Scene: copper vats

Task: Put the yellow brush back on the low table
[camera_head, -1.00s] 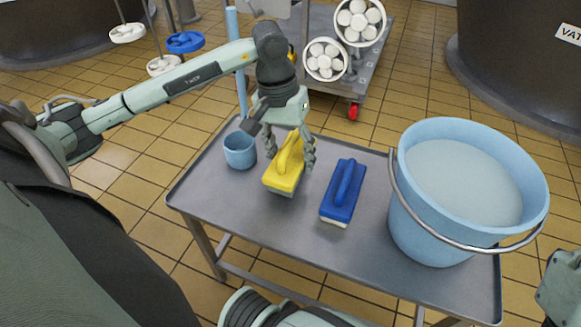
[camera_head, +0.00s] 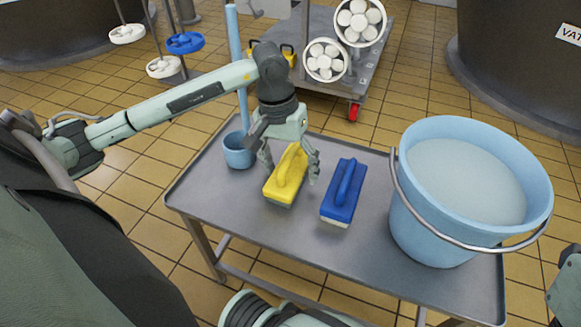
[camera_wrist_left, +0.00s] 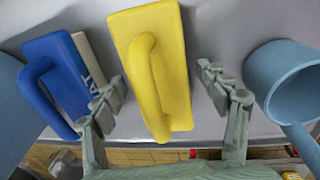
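The yellow brush (camera_head: 287,178) rests on the grey low table (camera_head: 235,205), handle up, between the blue dipper and the blue brush. My left gripper (camera_head: 291,166) is over it, with its fingers spread and one on each side. In the left wrist view the yellow brush (camera_wrist_left: 168,62) lies between the two open fingers (camera_wrist_left: 170,92), with clear gaps on both sides. No finger touches its handle there. Of my right arm only a small part shows at the right edge of the head view, and its fingers are out of sight.
The blue brush (camera_head: 342,195) lies close to the right of the yellow one. A light blue dipper (camera_head: 239,152) with a tall handle stands at the left. A large blue bucket (camera_head: 435,225) fills the table's right end. The front left of the tabletop is bare.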

